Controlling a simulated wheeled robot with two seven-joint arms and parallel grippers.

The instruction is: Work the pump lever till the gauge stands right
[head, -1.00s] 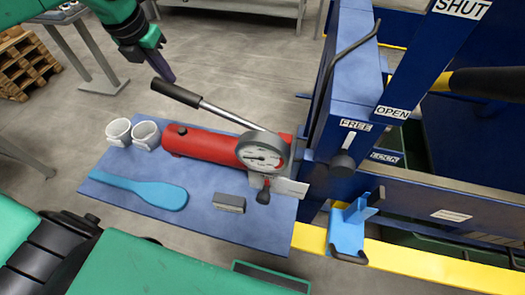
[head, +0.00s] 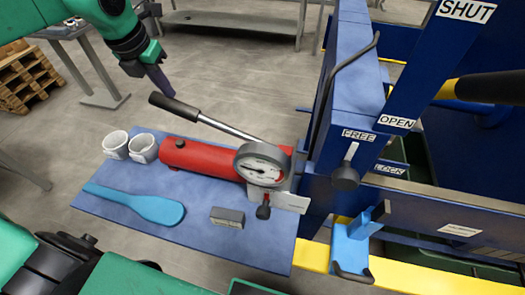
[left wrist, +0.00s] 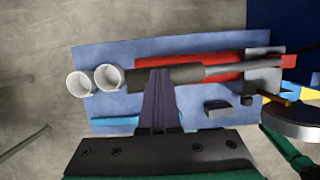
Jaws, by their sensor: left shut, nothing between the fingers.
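The red hand pump (head: 205,158) lies on a blue bench top. Its lever slants up to the left and ends in a black grip (head: 175,107). The round pressure gauge (head: 262,164) stands at the pump's right end; its needle is too small to read exactly. A small black knob (head: 263,211) sits below the gauge. My left gripper (head: 168,92) is shut and empty, its fingertips just above the lever's grip. In the left wrist view the dark fingers (left wrist: 160,85) overlap the black grip (left wrist: 185,74); I cannot tell whether they touch. My right gripper is not in view.
Two white cups (head: 130,147), a light blue paddle (head: 145,206) and a grey block (head: 227,217) lie on the bench top (head: 190,235). The blue press frame (head: 350,90), with FREE/LOCK and OPEN/SHUT labels, stands close on the right. A blue bracket (head: 350,245) sits on the yellow rail.

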